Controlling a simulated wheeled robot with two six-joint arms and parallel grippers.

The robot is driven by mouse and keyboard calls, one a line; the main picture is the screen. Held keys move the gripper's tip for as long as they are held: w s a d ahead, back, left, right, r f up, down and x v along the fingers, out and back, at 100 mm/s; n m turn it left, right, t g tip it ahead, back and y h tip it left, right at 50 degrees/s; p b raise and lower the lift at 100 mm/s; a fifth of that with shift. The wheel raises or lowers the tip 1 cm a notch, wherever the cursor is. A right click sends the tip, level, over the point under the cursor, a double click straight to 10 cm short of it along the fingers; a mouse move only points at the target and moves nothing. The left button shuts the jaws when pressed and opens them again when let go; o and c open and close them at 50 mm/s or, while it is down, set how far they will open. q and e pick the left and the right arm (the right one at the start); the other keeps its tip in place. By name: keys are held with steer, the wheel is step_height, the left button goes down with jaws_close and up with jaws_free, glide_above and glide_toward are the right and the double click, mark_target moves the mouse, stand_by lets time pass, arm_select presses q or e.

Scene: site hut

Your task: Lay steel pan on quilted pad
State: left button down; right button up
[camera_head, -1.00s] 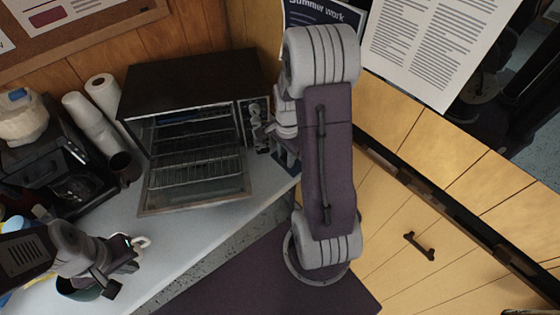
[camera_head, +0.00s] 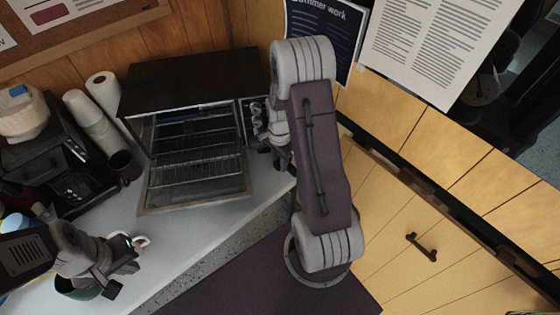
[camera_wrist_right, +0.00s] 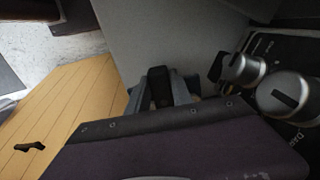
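I cannot make out a steel pan or a quilted pad in either view. My left gripper (camera_head: 122,268) is over the near left of the counter, above a teal round vessel (camera_head: 72,292) that my arm partly covers. Whether its fingers hold anything is not clear. My right gripper (camera_head: 268,133) is at the right side of the toaster oven (camera_head: 190,82), by its control panel, and is mostly hidden behind my forearm. In the right wrist view its fingertips (camera_wrist_right: 165,86) point at a plain grey surface, left of two round knobs (camera_wrist_right: 290,95). Their gap is unclear.
The oven door (camera_head: 195,203) is folded down, with wire racks showing inside. Left of it are a dark mug (camera_head: 124,166), white paper rolls (camera_head: 90,120) and a black coffee machine (camera_head: 65,165). The counter (camera_head: 185,240) is clear in front of the door. Wooden cabinet fronts (camera_head: 440,215) stand right.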

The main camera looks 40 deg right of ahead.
steer(key=o, duration=0.4)
steer(key=shift+r, duration=0.2)
step_height(320, 180, up, 12)
steer(key=p, duration=0.2)
steer(key=shift+s+a+r+n+t+p, duration=0.2)
steer(key=shift+s+a+r+n+p, duration=0.2)
steer(key=shift+s+a+n, duration=1.6)
steer(key=shift+s+a+r+n+t+p, duration=0.35)
steer(key=shift+s+a+n, duration=0.6)
steer(key=shift+a+n, duration=2.15)
steer(key=shift+s+a+r+n+t+p, duration=0.1)
steer(key=shift+s+a+r+n+p, duration=0.35)
steer(key=shift+s+a+n, duration=2.05)
